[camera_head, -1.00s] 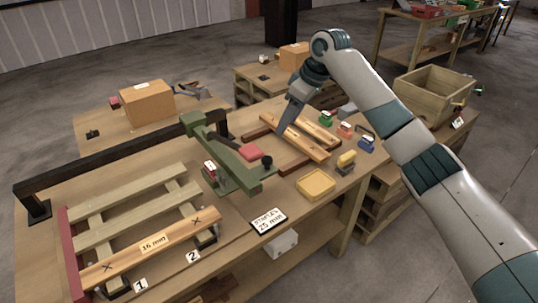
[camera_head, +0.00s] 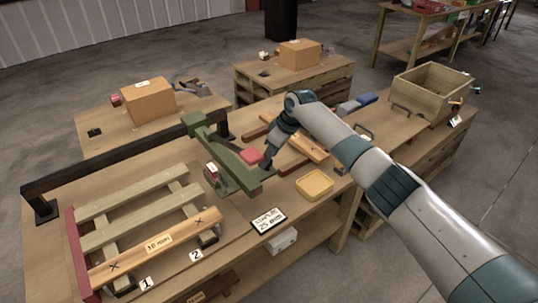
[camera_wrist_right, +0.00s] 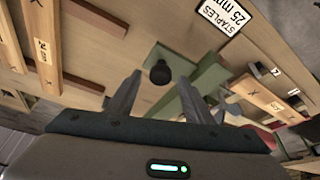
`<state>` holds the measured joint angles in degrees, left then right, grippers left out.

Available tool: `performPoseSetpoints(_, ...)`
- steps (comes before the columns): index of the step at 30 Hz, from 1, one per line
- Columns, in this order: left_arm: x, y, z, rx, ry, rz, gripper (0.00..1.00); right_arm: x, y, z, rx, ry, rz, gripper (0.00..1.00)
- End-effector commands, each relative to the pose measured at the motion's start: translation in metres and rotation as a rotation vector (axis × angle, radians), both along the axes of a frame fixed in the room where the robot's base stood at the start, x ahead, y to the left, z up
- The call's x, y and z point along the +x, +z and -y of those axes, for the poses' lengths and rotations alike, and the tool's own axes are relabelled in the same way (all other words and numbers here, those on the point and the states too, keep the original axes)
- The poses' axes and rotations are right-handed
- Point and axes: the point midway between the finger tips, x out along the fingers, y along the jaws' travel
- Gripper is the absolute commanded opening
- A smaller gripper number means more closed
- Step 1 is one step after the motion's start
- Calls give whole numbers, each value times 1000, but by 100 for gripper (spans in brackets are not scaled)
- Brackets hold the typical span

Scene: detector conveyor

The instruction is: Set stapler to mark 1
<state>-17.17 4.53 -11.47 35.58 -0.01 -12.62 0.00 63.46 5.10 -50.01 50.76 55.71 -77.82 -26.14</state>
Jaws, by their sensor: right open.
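Mark 1 (camera_head: 146,283) and mark 2 (camera_head: 196,255) are white number cards along the pallet's front edge; the stapler is beyond mark 2, away from mark 1. In the right wrist view my gripper (camera_wrist_right: 157,88) is open, with the black knob (camera_wrist_right: 160,74) between and just beyond the fingertips. My left gripper is out of view.
A dark rail (camera_head: 110,157) runs behind the pallet (camera_head: 155,238). A yellow tray (camera_head: 314,184) and a staples sign (camera_head: 268,220) lie near the stapler. Wooden strips (camera_head: 307,146) lie behind my right arm. A wooden crate (camera_head: 432,93) stands at the right.

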Motion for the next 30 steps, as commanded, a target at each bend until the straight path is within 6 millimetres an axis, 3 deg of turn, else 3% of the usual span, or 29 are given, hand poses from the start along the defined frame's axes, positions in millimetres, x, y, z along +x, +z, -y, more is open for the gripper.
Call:
performPoseSetpoints(14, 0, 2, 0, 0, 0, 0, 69, 2, -11, -4, 0, 0, 0, 47)
performPoseSetpoints(15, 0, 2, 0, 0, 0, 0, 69, 2, -11, -4, 0, 0, 0, 44)
performPoseSetpoints(21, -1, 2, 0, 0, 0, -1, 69, 2, -11, -4, 0, 0, 0, 0)
performPoseSetpoints(30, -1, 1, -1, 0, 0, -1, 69, 2, -11, -3, 0, 0, -1, 0)
